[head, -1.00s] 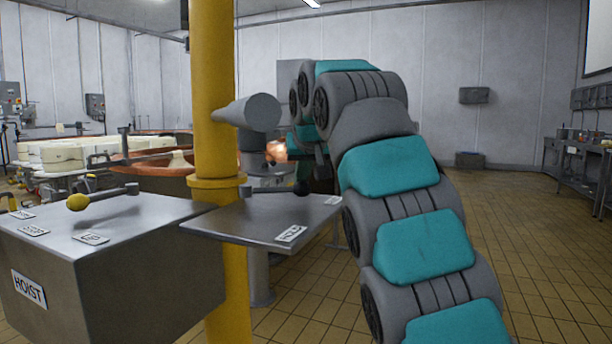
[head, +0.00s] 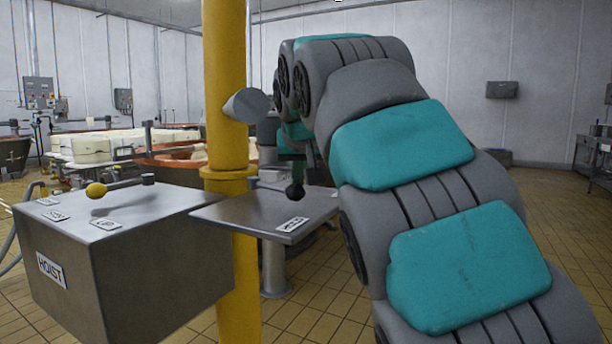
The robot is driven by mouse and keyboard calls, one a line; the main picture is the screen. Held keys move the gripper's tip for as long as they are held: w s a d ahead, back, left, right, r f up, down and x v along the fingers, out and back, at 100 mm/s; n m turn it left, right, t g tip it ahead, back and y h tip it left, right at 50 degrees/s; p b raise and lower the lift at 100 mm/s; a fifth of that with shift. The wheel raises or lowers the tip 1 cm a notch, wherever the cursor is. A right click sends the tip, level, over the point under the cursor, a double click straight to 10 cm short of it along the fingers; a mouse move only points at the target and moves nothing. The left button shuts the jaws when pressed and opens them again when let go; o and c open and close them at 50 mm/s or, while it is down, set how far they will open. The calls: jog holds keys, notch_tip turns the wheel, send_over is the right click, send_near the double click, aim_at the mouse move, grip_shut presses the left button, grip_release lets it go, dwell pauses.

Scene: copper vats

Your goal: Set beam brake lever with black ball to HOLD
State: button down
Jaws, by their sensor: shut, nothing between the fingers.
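The beam brake lever's black ball (head: 294,192) shows above the small grey metal plate (head: 250,211) beside the yellow post. Its rod is hard to make out. A white label (head: 292,224) lies on the plate's near edge, its text too small to read surely. My gripper (head: 299,178) is dark and small, pointing down just above or behind the black ball. It is shut with nothing held. I cannot tell whether it touches the ball. My own arm hides the plate's right side and whatever lies behind it.
At left is a metal box marked HOIST (head: 120,262) with a yellow ball lever (head: 96,190) and several labels. Copper vats (head: 180,155) and white cheese blocks (head: 95,148) stand farther back. Open tiled floor lies at right.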

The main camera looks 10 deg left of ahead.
jog(key=shift+s+a, duration=0.4)
jog(key=shift+s, duration=0.5)
